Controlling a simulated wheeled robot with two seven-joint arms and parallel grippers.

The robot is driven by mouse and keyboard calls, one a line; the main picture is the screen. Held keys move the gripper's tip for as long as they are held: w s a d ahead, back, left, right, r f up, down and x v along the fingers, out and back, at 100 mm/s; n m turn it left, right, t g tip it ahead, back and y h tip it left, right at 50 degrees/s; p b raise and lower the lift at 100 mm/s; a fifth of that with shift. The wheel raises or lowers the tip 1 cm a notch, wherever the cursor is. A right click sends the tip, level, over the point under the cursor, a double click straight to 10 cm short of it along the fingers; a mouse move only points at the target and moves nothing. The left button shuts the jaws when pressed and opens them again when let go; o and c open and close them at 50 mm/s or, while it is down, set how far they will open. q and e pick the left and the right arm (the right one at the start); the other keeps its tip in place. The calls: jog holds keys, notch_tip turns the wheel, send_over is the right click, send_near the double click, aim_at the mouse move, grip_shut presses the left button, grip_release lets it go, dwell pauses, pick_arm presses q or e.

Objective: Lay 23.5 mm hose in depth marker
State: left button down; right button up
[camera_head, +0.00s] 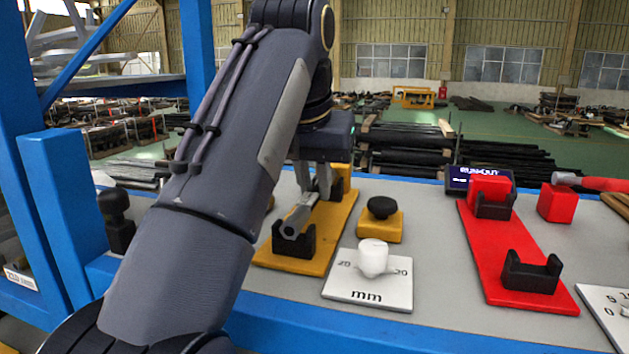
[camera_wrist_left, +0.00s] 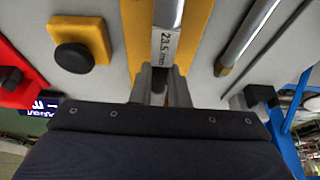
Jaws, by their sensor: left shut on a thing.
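A grey hose (camera_head: 299,215), labelled 23.5 mm in the left wrist view (camera_wrist_left: 166,45), lies lengthwise above a yellow board (camera_head: 335,222) with black cradles. Its near end is at the front black cradle (camera_head: 306,243); I cannot tell whether it rests fully in it. My left gripper (camera_head: 321,190) is shut on the hose; its fingers also show in the left wrist view (camera_wrist_left: 161,80). The far part of the hose and the rear cradle are mostly hidden by my gripper. No label here names the depth marker. My right gripper is not in view.
A yellow block with a black knob (camera_head: 382,220) and a white mm plate (camera_head: 385,290) with a white peg stand right of the board. Further right is a red board (camera_head: 500,265) with black cradles. Another tube (camera_wrist_left: 245,40) lies nearby. Blue posts (camera_head: 60,200) stand at left.

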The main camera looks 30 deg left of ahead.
aim_at(308, 198)
pick_arm(q)
jog(key=c, duration=1.3)
grip_release()
jog(key=p+v, duration=0.4)
jog(key=v, duration=0.3)
jog(key=shift+r, duration=0.15)
jog(key=shift+s+d+r, duration=0.1)
jog(key=shift+s+r, duration=0.1)
jog(key=shift+r, duration=0.05)
jog(key=shift+f, duration=0.1)
